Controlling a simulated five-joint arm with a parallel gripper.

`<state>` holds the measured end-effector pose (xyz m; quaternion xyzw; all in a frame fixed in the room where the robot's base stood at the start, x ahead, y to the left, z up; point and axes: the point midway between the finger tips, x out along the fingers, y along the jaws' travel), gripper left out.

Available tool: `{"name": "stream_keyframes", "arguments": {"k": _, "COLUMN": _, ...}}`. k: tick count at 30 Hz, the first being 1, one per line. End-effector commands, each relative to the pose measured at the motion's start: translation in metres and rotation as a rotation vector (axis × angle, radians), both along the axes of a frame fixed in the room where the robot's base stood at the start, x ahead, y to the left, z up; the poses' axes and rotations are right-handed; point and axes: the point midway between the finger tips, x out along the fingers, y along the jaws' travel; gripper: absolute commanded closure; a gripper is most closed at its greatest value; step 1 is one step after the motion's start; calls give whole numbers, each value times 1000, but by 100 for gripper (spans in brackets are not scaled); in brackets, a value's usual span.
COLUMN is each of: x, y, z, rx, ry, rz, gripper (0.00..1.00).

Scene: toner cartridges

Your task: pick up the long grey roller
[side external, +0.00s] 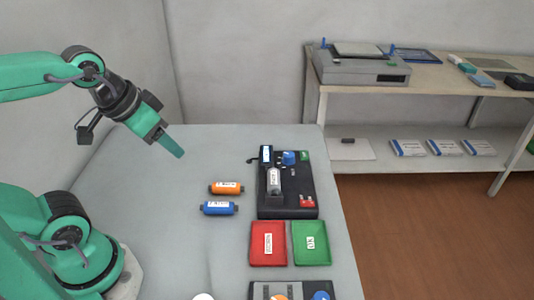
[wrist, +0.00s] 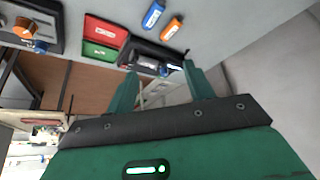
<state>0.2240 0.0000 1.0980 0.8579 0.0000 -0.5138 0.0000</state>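A grey cylinder with a white label (side external: 274,181) is on the black station (side external: 272,210) in the side view. It is the only grey roller-like thing I can make out.
An orange cartridge (side external: 226,188) and a blue cartridge (side external: 219,208) lie left of the station. A red tray (side external: 268,258) and a green tray (side external: 310,258) stand in front of it. Another dark holder (side external: 262,290) is at the front edge. The table's left side is clear.

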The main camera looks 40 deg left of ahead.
Motion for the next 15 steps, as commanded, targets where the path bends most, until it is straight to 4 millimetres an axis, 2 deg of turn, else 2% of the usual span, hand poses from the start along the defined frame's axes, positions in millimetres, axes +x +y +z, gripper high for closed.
{"name": "stream_keyframes", "arguments": {"k": 10, "x": 1, "y": 0, "z": 0, "rx": -1, "ry": 2, "rz": 3, "gripper": 44}}
{"name": "stream_keyframes", "arguments": {"k": 15, "x": 8, "y": -1, "z": 2, "rx": -14, "ry": 18, "rz": 21, "gripper": 44}}
